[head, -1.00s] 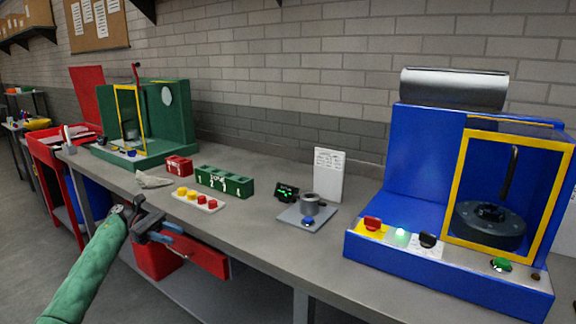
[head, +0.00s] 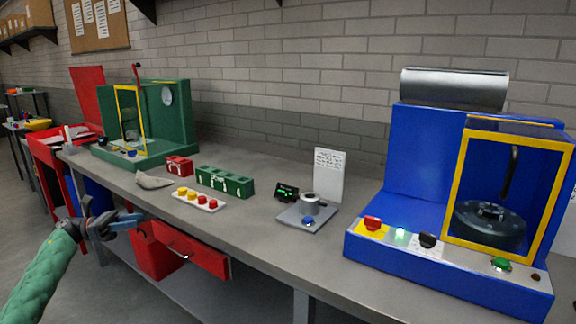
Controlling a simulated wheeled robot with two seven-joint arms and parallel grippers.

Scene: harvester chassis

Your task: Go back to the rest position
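My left gripper (head: 112,210) is in the lower left of the head view, at the end of my green-sleeved arm. It hangs in the air in front of the workbench (head: 262,232), left of the open red drawer. Its two fingers stand apart with nothing visible between them, so it looks open and empty. My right gripper is not in view.
On the bench stand a green machine (head: 172,118), a blue machine (head: 412,150), green bins (head: 225,182), a red bin (head: 179,166), a button tray (head: 199,200) and a scale-like device (head: 306,215). A red drawer (head: 195,252) sticks out below the bench edge.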

